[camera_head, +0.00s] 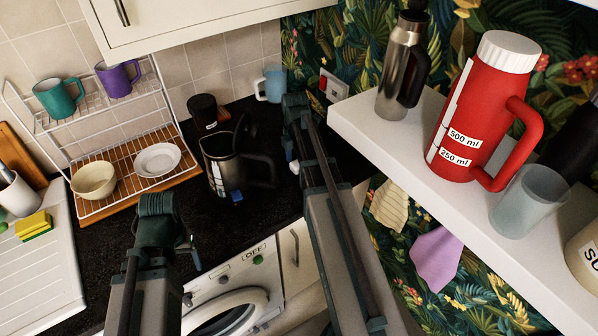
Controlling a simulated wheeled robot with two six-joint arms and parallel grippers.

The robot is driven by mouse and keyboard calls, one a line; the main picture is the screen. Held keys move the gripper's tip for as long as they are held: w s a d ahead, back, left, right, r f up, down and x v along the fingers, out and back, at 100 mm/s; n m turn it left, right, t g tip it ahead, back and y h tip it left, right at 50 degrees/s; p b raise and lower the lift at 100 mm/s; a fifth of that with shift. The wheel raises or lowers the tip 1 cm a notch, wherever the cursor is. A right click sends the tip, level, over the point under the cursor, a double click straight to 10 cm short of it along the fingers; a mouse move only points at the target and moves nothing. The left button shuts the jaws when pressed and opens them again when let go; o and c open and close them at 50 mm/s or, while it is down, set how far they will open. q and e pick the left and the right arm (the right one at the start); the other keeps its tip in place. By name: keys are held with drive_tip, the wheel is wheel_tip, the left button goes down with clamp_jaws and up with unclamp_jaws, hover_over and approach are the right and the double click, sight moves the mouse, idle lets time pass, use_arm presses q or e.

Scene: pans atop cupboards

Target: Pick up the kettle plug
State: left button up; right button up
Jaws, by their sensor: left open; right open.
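I cannot make out the kettle plug for certain. A small white piece (293,166) shows beside my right arm, but I cannot tell what it is. A dark kettle (218,170) with a steel-looking body stands on the black counter, its lid up. A wall socket (333,87) with a red switch is at the back right. My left gripper (160,206) is open above the counter's front edge, left of the kettle. My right gripper (295,106) is open, right of the kettle and below the socket. The arms hide most of the fingers.
A white shelf (395,145) at right holds a red jug (480,115), a steel flask (400,70) and a clear cup (525,200). A dish rack (110,200) with bowls and mugs stands left. A washing machine (235,300) is below. A cupboard (180,20) hangs above.

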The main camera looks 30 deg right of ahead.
drive_tip(key=shift+c, duration=0.4)
clamp_jaws()
